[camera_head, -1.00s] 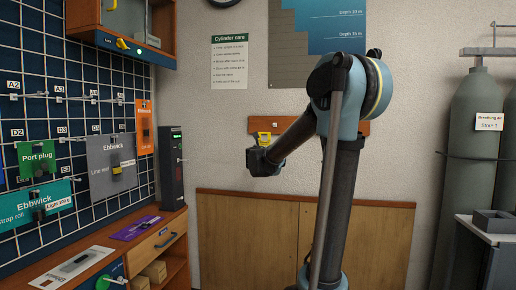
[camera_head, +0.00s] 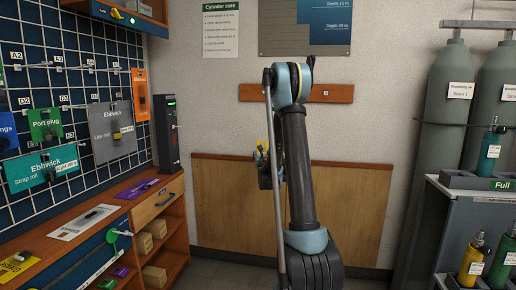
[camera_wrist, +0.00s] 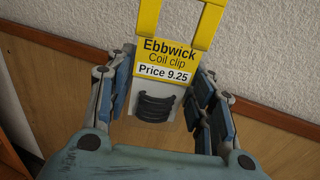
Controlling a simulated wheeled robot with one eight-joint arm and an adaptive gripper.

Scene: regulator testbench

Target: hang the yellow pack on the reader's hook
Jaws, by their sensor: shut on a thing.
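The yellow pack (camera_wrist: 168,62) reads "Ebbwick Coil clip, Price 9.25" in the wrist view. It has a yellow hanging loop on top and a dark clip on its lower grey part. My gripper (camera_wrist: 163,92) is shut on it, with a finger on each side. In the head view, my gripper (camera_head: 265,172) is partly hidden by my arm, and a bit of the yellow pack (camera_head: 261,147) shows above it. The reader seems to be the dark upright box (camera_head: 167,135) with a green light, on the counter to the left of my gripper, apart from it. I cannot make out its hook.
A grid wall (camera_head: 70,85) with several hanging packs stands at left. The wooden counter (camera_head: 165,188) below it bears a purple pack (camera_head: 138,188) and a white card (camera_head: 85,222). Cylinders (camera_head: 445,105) and a grey bench (camera_head: 440,215) stand at right. Floor shows between the counter and bench.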

